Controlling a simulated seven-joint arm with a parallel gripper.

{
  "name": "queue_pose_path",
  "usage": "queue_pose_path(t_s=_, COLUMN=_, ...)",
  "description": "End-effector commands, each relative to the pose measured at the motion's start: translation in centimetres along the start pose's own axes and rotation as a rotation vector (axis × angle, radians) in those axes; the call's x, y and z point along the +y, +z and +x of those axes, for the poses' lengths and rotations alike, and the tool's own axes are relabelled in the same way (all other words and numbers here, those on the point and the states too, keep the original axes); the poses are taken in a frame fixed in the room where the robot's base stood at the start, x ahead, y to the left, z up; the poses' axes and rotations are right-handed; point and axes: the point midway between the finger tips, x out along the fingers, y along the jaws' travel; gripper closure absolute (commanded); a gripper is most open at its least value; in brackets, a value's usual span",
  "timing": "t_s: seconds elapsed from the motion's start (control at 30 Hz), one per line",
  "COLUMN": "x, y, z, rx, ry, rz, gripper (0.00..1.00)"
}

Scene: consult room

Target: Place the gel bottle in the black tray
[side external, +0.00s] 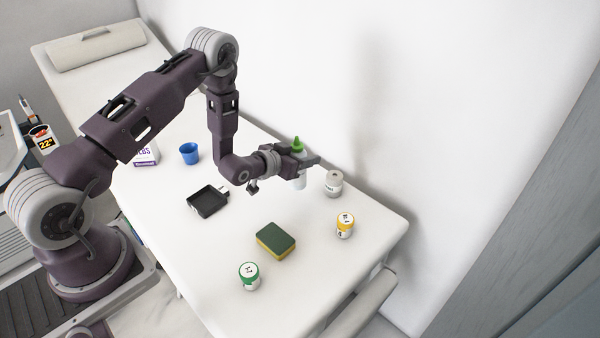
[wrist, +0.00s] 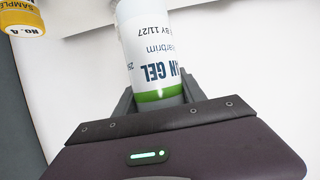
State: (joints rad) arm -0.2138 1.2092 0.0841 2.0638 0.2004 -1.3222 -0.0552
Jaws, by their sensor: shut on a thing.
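The gel bottle is white with a green nozzle top (side external: 297,144). In the wrist view its white label (wrist: 150,50) and green band show between my fingers. My gripper (side external: 302,164) is shut on the gel bottle near the far right part of the table, and the bottle looks upright. Whether its base touches the table is hard to tell. In the wrist view my gripper (wrist: 160,98) has one finger on each side of the bottle. The black tray (side external: 208,201) is small and square, lies left of my gripper, and looks empty.
A grey-white jar (side external: 333,183) stands close to the right of the bottle. A yellow-capped jar (side external: 345,225), a green-capped jar (side external: 249,276) and a green and yellow sponge (side external: 276,240) are nearer the front.

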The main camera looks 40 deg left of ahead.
Motion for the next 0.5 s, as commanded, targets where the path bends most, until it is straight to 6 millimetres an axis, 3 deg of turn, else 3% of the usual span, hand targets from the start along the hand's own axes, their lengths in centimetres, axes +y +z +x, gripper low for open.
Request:
queue_pose_path(t_s=0.17, x=-0.1, y=-1.2, z=-0.6, rx=0.0, ry=-0.002, rz=-0.001, gripper=1.0)
queue_pose_path(t_s=0.27, x=-1.6, y=-0.9, z=-1.0, rx=-0.002, ry=-0.019, rz=-0.003, gripper=1.0)
queue_pose_path(t_s=0.37, x=-4.7, y=-0.3, z=-2.1, rx=-0.005, ry=-0.054, rz=-0.008, gripper=1.0)
queue_pose_path(t_s=0.5, x=-10.8, y=1.1, z=-5.3, rx=-0.009, ry=-0.125, rz=-0.025, gripper=1.0)
